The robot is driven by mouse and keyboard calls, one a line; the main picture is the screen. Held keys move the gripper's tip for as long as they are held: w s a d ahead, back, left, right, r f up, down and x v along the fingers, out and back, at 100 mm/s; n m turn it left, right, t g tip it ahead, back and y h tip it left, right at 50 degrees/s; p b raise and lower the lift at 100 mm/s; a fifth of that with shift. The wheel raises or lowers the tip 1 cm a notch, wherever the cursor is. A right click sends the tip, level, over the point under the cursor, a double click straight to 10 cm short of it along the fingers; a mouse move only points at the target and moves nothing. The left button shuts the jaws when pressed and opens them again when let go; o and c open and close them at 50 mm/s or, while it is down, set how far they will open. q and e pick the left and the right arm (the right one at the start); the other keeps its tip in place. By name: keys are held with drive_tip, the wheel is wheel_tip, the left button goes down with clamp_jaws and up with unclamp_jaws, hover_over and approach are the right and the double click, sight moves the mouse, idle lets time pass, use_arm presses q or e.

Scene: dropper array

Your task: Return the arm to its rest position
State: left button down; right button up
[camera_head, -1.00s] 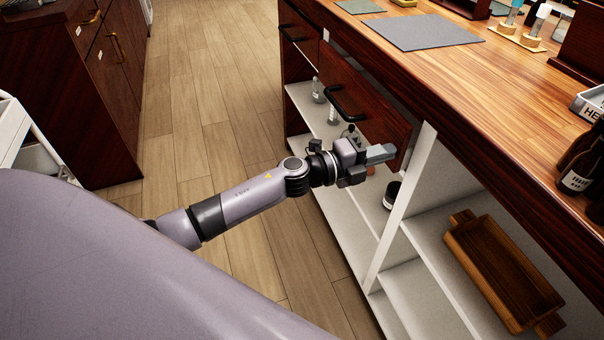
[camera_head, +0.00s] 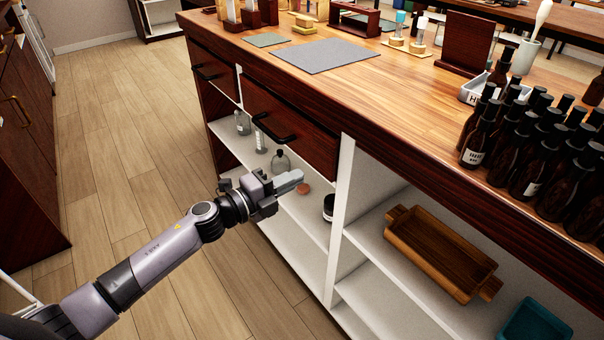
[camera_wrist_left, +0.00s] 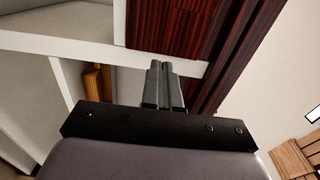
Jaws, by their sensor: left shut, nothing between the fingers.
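My left arm (camera_head: 160,259) reaches in from the lower left in the head view. Its gripper (camera_head: 296,178) is shut and empty, in front of the open shelves below the drawer with the black handle. The shut fingers also show in the left wrist view (camera_wrist_left: 163,86), against a dark red wood panel and a white shelf edge. My right gripper is not in view.
The wooden counter (camera_head: 400,105) carries a grey mat (camera_head: 325,55) and many dark bottles (camera_head: 520,140) at the right. Below are drawers (camera_head: 290,128), glass bottles (camera_head: 281,161) on a shelf and a wooden tray (camera_head: 440,252). The floor (camera_head: 120,150) at left is clear.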

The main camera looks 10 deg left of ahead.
use_arm(q)
drive_tip(key=s+a+f+n+g+y+p, duration=0.1)
drive_tip(key=s+a+f+n+y+p, duration=0.1)
drive_tip(key=s+n, duration=0.6)
drive_tip(key=s+a+f+n+g+y+p, duration=0.1)
drive_tip(key=s+a+f+n+y+p, duration=0.1)
drive_tip(key=s+n, duration=0.6)
drive_tip(key=s+a+f+n+g+y+p, duration=0.1)
drive_tip(key=s+n+y+p, duration=0.4)
drive_tip(key=s, duration=0.6)
wheel_tip(320, 180, down, 2)
drive_tip(key=a+n+p, duration=0.1)
drive_tip(key=n+p, duration=0.1)
drive_tip(key=shift+s+f+n+y, duration=0.2)
drive_tip(key=shift+s+n+y, duration=0.1)
drive_tip(key=shift+s+n, duration=0.1)
